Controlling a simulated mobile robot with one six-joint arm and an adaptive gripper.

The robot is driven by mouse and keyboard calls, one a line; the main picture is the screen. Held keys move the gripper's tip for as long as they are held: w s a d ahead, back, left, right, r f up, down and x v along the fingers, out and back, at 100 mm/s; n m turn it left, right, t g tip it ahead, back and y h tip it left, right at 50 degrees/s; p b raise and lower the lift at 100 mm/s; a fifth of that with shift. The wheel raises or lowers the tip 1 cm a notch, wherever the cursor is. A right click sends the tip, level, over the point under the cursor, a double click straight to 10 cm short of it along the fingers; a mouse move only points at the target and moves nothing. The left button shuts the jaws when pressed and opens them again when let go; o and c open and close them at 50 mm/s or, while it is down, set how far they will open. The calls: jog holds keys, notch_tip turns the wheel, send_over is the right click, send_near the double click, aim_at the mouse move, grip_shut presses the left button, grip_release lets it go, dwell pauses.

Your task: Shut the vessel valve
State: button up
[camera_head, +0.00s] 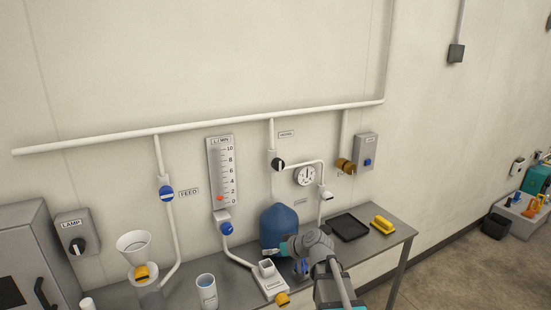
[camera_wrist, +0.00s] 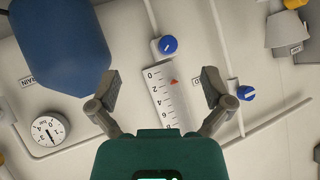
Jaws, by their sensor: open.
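No label I can read marks a vessel valve, so I cannot tell which it is. A blue rounded vessel (camera_head: 279,228) stands on the bench against the wall; it also fills the upper left of the wrist view (camera_wrist: 62,45). A white cup-shaped vessel (camera_head: 134,241) stands at the left, with a yellow handle (camera_head: 142,272) below it. Other candidates are a blue knob (camera_head: 226,228) under the flow scale, the blue FEED knob (camera_head: 166,194) and a black knob (camera_head: 278,164). My gripper (camera_wrist: 162,88) is open and empty, with its fingers spread before the wall.
The flow scale (camera_head: 221,172) and a round gauge (camera_head: 305,175) are on the wall. White pipes run along the wall.

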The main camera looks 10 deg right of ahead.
jog(key=w+d+r+t+p, duration=0.45)
jog(key=w+r, duration=0.35)
jog(key=r, duration=0.3)
jog(key=m+t+h+p, duration=0.2)
jog(key=m+t, duration=0.1)
jog(key=t, duration=0.2)
send_near(280, 167)
jog(key=s, duration=0.3)
jog(key=shift+d+r+g, duration=0.25)
jog(key=shift+d+r, duration=0.1)
jog(key=shift+d, duration=0.15)
jog(key=shift+w, duration=0.1)
jog(key=x, duration=1.3)
jog(key=shift+w+a, duration=0.15)
jog(key=shift+w, duration=0.2)
